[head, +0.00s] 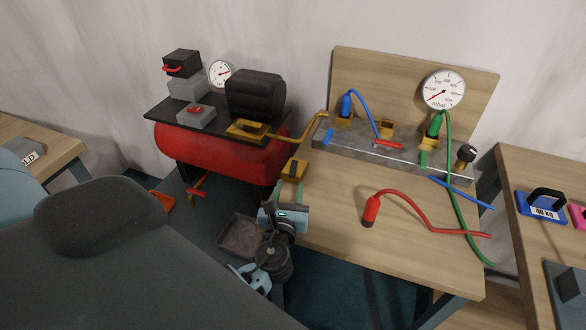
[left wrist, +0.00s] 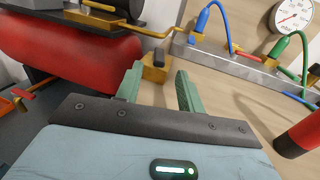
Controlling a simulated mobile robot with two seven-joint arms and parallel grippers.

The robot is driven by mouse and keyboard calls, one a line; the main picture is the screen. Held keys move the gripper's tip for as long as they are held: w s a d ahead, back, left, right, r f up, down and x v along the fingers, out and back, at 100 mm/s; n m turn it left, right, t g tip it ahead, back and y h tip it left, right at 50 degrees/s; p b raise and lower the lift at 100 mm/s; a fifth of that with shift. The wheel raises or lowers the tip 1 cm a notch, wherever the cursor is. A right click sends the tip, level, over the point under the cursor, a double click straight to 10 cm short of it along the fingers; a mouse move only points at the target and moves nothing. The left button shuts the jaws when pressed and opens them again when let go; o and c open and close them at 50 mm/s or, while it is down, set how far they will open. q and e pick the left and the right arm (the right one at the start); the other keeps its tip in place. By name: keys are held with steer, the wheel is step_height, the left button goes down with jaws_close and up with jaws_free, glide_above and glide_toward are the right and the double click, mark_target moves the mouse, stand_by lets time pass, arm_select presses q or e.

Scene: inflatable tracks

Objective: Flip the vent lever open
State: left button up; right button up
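A small red lever (head: 388,144) lies on the grey manifold (head: 345,147) below a brass fitting. Another red handle (head: 197,188) hangs under the red compressor tank (head: 225,158), and shows in the left wrist view (left wrist: 30,98). No label tells which one is the vent lever. My left gripper (head: 290,188) is at the wooden bench's left edge, just in front of a brass block (head: 294,168). In the left wrist view its green fingers (left wrist: 158,88) are apart, with the brass block (left wrist: 154,68) beyond the gap; contact cannot be told. My right gripper is not in view.
Blue and green hoses rise from the manifold, near a white gauge (head: 444,90). A grey tray (head: 240,236) is low on the left. The bench's front middle is clear.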

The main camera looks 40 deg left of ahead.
mark_target(291, 176)
arm_select(q)
steer(key=x, duration=0.7)
steer(key=shift+w+a, duration=0.1)
steer(key=shift+w, duration=0.15)
steer(key=shift+c, duration=0.5)
jaws_close()
